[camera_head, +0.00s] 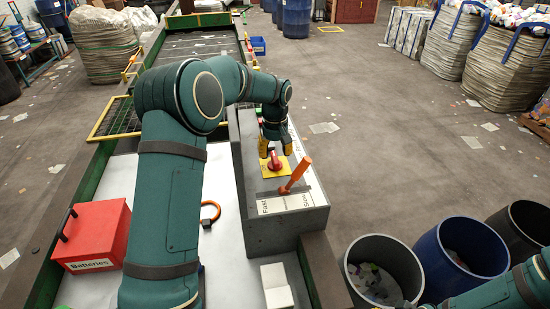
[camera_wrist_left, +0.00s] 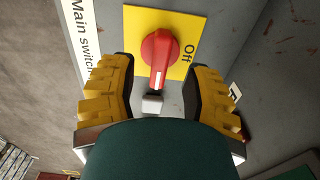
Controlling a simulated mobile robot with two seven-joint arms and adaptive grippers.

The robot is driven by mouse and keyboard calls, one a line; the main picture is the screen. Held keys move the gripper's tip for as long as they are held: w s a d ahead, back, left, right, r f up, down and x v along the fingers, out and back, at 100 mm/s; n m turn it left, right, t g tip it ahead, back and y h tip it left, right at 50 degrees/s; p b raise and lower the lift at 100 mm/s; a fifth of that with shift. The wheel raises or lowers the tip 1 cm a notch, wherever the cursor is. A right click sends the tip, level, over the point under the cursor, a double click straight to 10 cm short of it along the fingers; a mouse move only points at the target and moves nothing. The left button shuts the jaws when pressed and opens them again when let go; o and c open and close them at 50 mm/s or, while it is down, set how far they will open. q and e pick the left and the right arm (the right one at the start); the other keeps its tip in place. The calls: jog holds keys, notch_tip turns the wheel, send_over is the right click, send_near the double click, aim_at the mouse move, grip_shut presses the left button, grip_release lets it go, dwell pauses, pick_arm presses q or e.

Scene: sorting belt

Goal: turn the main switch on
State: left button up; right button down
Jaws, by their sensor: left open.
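The main switch is a red knob (camera_head: 274,161) on a yellow plate (camera_head: 267,172), on top of a grey control box (camera_head: 270,232). In the left wrist view the red knob (camera_wrist_left: 158,52) has a white mark at its lower end, and "Off" is printed on the yellow plate (camera_wrist_left: 138,23) to its right. A "Main switch" label (camera_wrist_left: 83,38) is left of the plate. My left gripper (camera_head: 274,147) is open over the switch, with one yellow finger on each side of the knob, apart from it in the left wrist view. My right arm (camera_head: 505,292) enters at the lower right; its gripper is barely visible at the bottom edge.
An orange lever (camera_head: 296,174) rises beside the switch, near a "Fast"/"Slow" scale (camera_head: 285,203). A red "Batteries" box (camera_head: 95,235) and an orange ring (camera_head: 210,213) lie left of the control box. Bins, including a blue one (camera_head: 460,255), stand at right.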

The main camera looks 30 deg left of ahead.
aim_at(275, 158)
pick_arm(q)
notch_tip(275, 158, up, 9)
dwell(0.3)
jog(key=shift+f, duration=0.1)
dwell(0.4)
